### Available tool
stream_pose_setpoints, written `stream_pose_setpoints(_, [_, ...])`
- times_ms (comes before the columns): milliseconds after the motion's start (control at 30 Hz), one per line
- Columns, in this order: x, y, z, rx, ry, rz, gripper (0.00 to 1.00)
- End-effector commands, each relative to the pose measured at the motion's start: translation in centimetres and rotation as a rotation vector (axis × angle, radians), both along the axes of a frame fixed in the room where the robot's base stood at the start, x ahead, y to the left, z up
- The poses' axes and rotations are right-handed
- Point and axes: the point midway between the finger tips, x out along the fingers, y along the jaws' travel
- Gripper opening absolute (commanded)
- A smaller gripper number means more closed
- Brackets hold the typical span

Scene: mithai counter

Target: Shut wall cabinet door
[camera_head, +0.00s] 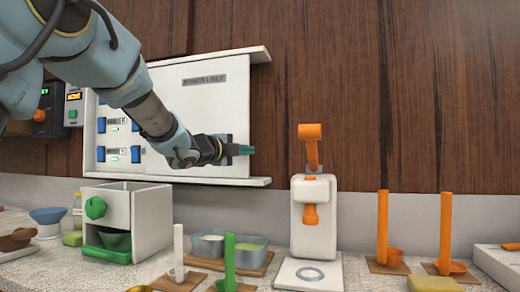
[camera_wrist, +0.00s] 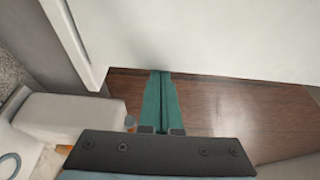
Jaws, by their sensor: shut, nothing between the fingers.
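The wall cabinet is a white box on the wood wall, with a top ledge (camera_head: 225,57) and a bottom ledge (camera_head: 225,181) running past its right side. Its white door panel (camera_head: 205,96) carries a dark label; blue switches show at the left. My gripper (camera_head: 247,150) is at the panel's right edge, low down, with teal fingers pressed together. In the wrist view the shut fingers (camera_wrist: 160,76) reach the edge of the white panel (camera_wrist: 190,35) with nothing between them. Whether they touch it is unclear. My arm hides part of the cabinet's left side.
A white dispenser with an orange lever (camera_head: 313,215) stands right of the cabinet. A white box with a green knob (camera_head: 126,215) and blue-grey tubs (camera_head: 207,244) stand below. Orange ladles (camera_head: 383,235) are at the right. The wood wall (camera_head: 400,90) right of the cabinet is clear.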

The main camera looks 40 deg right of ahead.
Motion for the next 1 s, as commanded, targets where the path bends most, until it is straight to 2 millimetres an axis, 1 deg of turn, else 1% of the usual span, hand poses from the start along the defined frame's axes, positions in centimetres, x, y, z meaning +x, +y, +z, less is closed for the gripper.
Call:
stream_pose_setpoints(33, [1.8,1.1,0.2,0.003,0.001,0.012,0.00])
stream_pose_setpoints(167, [5.5,3.5,0.2,0.003,0.001,0.014,0.00])
stream_pose_setpoints(400, [12.7,8.1,0.1,0.003,0.001,0.011,0.00])
stream_pose_setpoints(600, [18.2,11.7,0.1,0.003,0.001,0.010,0.00])
stream_pose_setpoints(700, [20.5,13.2,0.1,0.002,-0.001,0.009,0.00])
stream_pose_setpoints(800, [22.5,14.5,0.1,0.002,0.001,0.007,0.00])
stream_pose_setpoints(900, [24.0,15.4,0.1,0.002,0.001,0.006,0.00])
stream_pose_setpoints(1000, [25.0,16.0,0.1,0.001,0.000,0.003,0.00])
